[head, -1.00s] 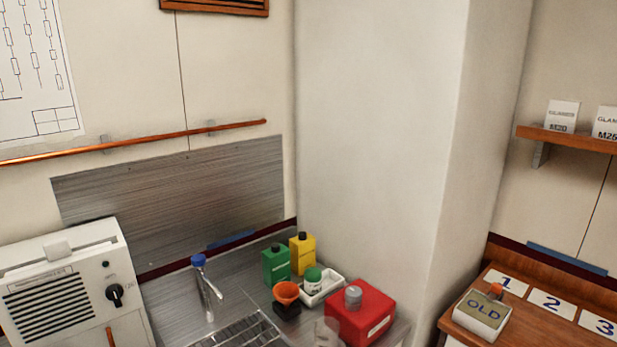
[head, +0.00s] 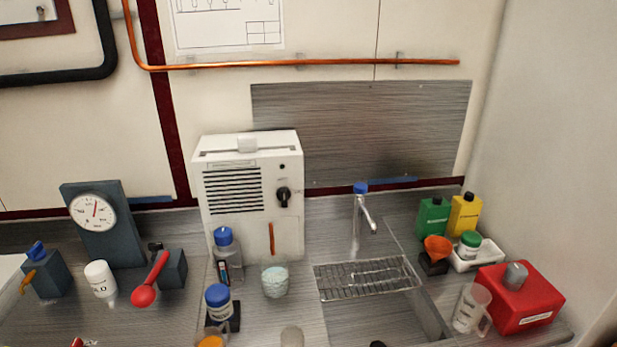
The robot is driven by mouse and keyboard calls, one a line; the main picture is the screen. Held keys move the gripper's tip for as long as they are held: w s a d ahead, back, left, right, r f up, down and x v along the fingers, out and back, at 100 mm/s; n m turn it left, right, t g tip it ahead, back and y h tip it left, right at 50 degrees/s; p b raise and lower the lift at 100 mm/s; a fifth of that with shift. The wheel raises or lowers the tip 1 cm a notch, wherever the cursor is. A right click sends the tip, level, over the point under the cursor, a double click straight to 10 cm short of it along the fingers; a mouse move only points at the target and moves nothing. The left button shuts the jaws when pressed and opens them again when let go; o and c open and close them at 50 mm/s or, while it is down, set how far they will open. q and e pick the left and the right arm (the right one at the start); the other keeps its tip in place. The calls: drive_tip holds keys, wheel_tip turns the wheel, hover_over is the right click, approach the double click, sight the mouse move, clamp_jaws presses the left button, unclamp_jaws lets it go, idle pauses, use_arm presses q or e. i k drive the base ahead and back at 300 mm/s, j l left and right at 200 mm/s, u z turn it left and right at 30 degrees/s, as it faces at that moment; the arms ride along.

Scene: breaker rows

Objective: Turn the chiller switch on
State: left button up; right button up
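No switch with a readable chiller label shows in the head view. A white louvred unit (head: 248,200) stands on the counter against the back wall, left of the sink. A black rotary knob (head: 284,197) is on the right of its front, with marks around it too small to read. A small dark round spot (head: 282,167) sits above the knob, and an orange-red strip (head: 271,238) is below it. I cannot tell whether this unit is the chiller. Neither of my grippers is in view.
Bottles with blue caps (head: 218,300), a pale cup (head: 275,282) and a dial gauge (head: 93,212) crowd the counter. A tap (head: 364,210) and wire rack (head: 367,279) are at the sink. A red container (head: 519,301) is at right. A copper pipe (head: 340,62) crosses the wall.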

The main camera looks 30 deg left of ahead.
sight(283, 194)
drive_tip(key=u, duration=1.2)
